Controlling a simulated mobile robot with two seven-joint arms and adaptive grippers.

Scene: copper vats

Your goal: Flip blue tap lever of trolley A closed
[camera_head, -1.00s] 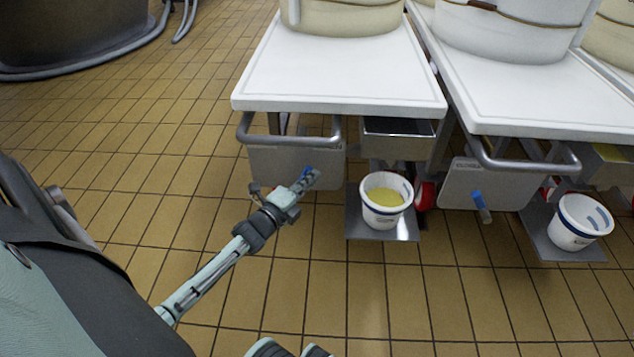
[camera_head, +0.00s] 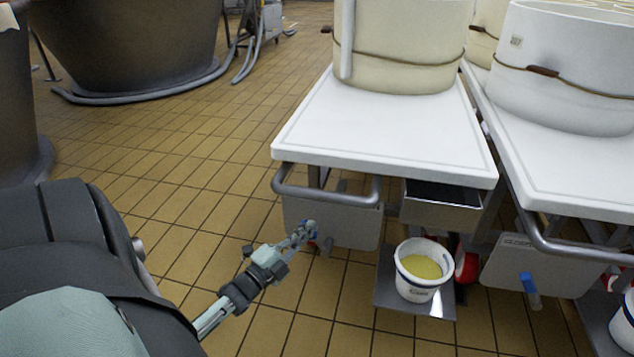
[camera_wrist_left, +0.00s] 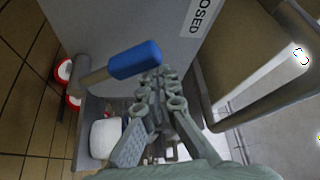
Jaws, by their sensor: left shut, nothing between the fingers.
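The left trolley's white top (camera_head: 375,125) is in the head view; I read no letter A on it. My left gripper (camera_head: 309,227) is at its grey front panel (camera_head: 345,225) and mostly covers the tap there. In the left wrist view the blue tap lever (camera_wrist_left: 135,60) sticks out on a grey stem beside the panel (camera_wrist_left: 120,22). A label ending in "OSED" (camera_wrist_left: 199,18) is on the panel. My left gripper (camera_wrist_left: 160,78) is shut and empty, close beside the blue lever's end; I cannot tell whether they touch. My right gripper is not in view.
A white bucket (camera_head: 405,285) with yellow contents stands on a low metal tray (camera_head: 385,298) right of my left gripper. A second trolley (camera_head: 575,165) with its own blue lever (camera_head: 530,290) stands to the right. A handle bar (camera_head: 325,197) juts out above my gripper.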

